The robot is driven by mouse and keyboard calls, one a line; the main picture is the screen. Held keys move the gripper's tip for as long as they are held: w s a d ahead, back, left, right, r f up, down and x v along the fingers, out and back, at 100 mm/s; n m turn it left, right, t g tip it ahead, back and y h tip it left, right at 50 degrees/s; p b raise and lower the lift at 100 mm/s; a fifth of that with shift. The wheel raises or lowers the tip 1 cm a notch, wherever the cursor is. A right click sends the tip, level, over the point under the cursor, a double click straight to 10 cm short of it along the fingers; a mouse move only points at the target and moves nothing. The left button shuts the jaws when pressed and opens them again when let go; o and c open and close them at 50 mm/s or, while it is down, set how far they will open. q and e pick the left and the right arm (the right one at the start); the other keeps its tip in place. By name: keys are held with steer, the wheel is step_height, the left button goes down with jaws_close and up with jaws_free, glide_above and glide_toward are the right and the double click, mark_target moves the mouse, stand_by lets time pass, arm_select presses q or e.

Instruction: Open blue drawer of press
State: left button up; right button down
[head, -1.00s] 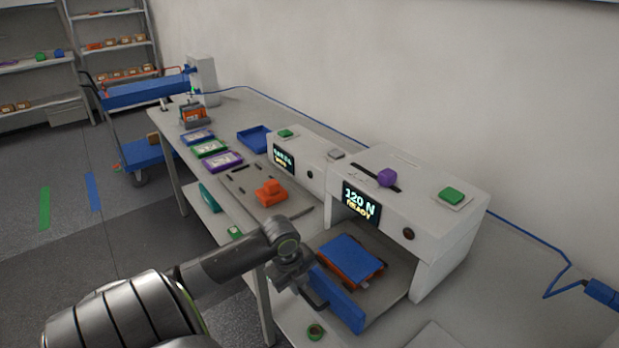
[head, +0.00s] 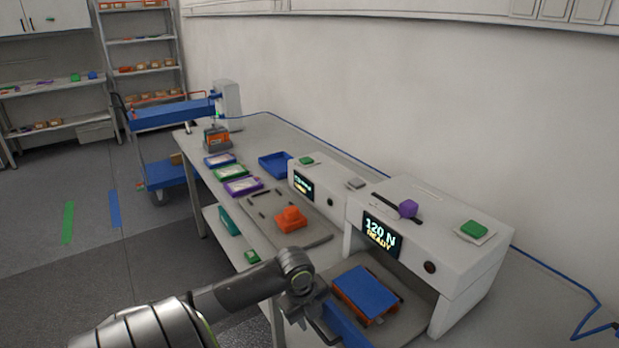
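The press (head: 470,258) is a white machine at the right of the table, with a lit screen (head: 381,234) reading "120 N READY". Its blue drawer front (head: 345,327) stands low at its open side, partly cut off by the bottom edge. A grey tray surface lies behind it, with a blue-topped orange block (head: 364,291) on it. My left gripper (head: 318,318) is at the left end of the drawer front, by its dark handle. It seems to touch the handle, but the fingers are too dark and overlapped to tell open from shut. My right gripper is out of view.
A second white machine (head: 325,190) with a screen stands left of the press. An orange part (head: 290,218) sits on a grey plate before it. Purple and green trays and a blue tray (head: 275,164) lie further back. A blue cart (head: 165,174) stands beyond the table.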

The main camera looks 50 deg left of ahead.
arm_select(q)
steer(key=shift+r, duration=0.1)
steer(key=s+r+p, duration=0.2)
steer(key=s+r, duration=0.1)
steer(key=r, duration=1.4)
steer(key=shift+s, duration=0.2)
steer(key=shift+a+f, duration=0.1)
